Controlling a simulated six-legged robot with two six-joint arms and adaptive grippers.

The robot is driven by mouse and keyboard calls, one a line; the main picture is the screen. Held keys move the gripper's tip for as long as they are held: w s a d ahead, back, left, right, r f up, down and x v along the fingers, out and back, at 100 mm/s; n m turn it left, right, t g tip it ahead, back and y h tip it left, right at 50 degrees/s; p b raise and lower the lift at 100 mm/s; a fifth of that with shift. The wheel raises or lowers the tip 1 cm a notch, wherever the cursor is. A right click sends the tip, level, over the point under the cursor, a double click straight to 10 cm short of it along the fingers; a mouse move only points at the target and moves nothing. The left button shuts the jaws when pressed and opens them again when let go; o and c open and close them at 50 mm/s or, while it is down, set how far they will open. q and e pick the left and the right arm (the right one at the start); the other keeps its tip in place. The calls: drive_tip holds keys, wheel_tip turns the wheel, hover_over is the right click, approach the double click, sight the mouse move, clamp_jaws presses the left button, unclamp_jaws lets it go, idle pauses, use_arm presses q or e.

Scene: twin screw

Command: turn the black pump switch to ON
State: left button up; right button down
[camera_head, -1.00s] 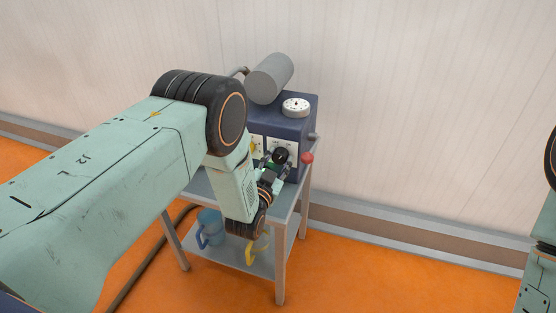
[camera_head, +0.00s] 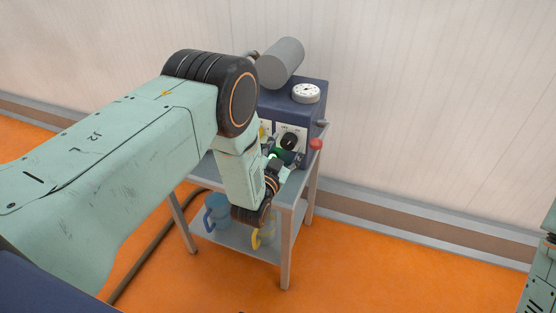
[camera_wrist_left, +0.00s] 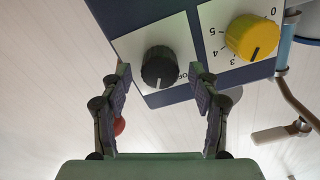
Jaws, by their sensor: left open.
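The black pump switch (camera_head: 290,140) is a round knob on a white plate on the front of the dark blue box (camera_head: 300,120). It also shows in the left wrist view (camera_wrist_left: 158,67), where its mark points down in the picture. Lettering beside it is partly hidden by a finger, and I cannot read it fully. My left gripper (camera_head: 283,162) is open and empty, just in front of and below the knob. In the left wrist view its fingers (camera_wrist_left: 160,80) stand on either side of the knob, with a gap to it. My right gripper is out of view.
A yellow numbered knob (camera_wrist_left: 252,38) sits beside the switch. A dial gauge (camera_head: 306,93) and a grey cylinder (camera_head: 281,63) are on top of the box. A red ball (camera_head: 316,144) sticks out at its right. Blue (camera_head: 216,212) and yellow (camera_head: 263,236) jugs stand on the cart's lower shelf.

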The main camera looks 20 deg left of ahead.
use_arm(q)
drive_tip(key=s, duration=1.1)
drive_tip(key=shift+a, duration=0.15)
drive_tip(key=s+a+f+n+g, duration=0.2)
drive_tip(key=s+f+n+g, duration=0.1)
drive_tip(key=s+f+g, duration=1.05)
drive_tip(key=s+r+n+g+p, duration=0.1)
drive_tip(key=s+g, duration=0.1)
drive_tip(key=s, duration=0.9)
drive_tip(key=s+a+r+g+p, duration=0.1)
drive_tip(key=s+r+g+p, duration=0.1)
drive_tip(key=s, duration=0.9)
drive_tip(key=shift+a+n+y, duration=0.15)
drive_tip(key=shift+n+y, duration=0.15)
drive_tip(key=shift+n, duration=0.1)
